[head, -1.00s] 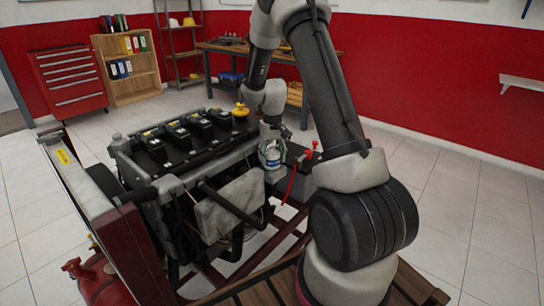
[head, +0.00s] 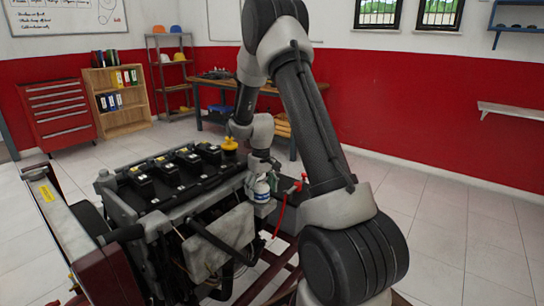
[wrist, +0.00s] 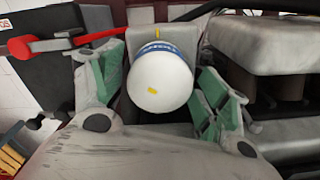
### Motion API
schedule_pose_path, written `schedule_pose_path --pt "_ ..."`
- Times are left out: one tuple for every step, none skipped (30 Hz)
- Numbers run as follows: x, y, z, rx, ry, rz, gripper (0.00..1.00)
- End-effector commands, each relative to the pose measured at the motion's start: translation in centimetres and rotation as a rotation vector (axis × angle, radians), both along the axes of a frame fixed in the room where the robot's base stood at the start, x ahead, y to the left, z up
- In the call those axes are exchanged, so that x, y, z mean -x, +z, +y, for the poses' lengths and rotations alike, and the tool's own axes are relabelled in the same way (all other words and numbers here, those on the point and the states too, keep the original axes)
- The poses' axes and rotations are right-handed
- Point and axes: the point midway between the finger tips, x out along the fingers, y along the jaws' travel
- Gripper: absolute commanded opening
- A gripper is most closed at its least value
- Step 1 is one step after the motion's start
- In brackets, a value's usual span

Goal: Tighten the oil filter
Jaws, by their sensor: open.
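The oil filter (wrist: 163,80) is white with a blue lettered band and sits against a grey block (wrist: 190,35) in the wrist view. A small yellow mark shows on its rounded end, and another yellow mark is on the grey block above it. My gripper (wrist: 162,72) is open, with one green-padded finger on each side of the filter. A gap shows on the left and on the right, so the pads look apart from it. In the head view the filter (head: 262,188) is at the engine's right side, partly covered by my gripper (head: 264,176).
The engine (head: 175,185) with black coils and a yellow cap (head: 230,145) stands left of my arm. A red-clamped cable (head: 282,212) and a dark battery-like box lie close right of the filter. A workbench (head: 310,95) is behind. Open floor lies to the right.

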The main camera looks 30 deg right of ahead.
Motion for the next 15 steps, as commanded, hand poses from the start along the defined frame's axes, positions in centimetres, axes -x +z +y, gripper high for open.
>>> schedule_pose_path --pt "0.0 0.0 0.0 0.000 0.062 0.001 0.76" --pt "0.0 0.0 0.0 0.000 0.107 0.001 0.76" --pt "0.0 0.0 0.0 0.000 0.171 0.001 0.76" --pt "0.0 0.0 0.0 0.000 0.220 0.001 0.76" --pt "0.0 0.0 0.0 0.000 0.270 0.001 0.76" --pt "0.0 0.0 0.0 0.001 0.335 0.001 0.76" --pt "0.0 0.0 0.0 0.001 0.382 0.001 0.76" --pt "-0.1 1.1 -0.1 0.003 0.374 -0.004 0.76" --pt "-0.1 2.0 -0.1 0.002 0.372 -0.004 0.76" --pt "-0.1 2.7 -0.1 0.003 0.371 -0.004 0.76" --pt "-0.1 3.4 -0.1 0.002 0.370 -0.003 0.76" --pt "-0.1 4.3 -0.1 0.002 0.369 -0.004 0.76" --pt "-0.1 4.9 -0.2 0.002 0.369 -0.004 0.76" --pt "-0.1 5.6 -0.2 0.002 0.369 -0.004 0.76" --pt "-0.1 6.5 -0.2 0.002 0.368 -0.003 0.76"
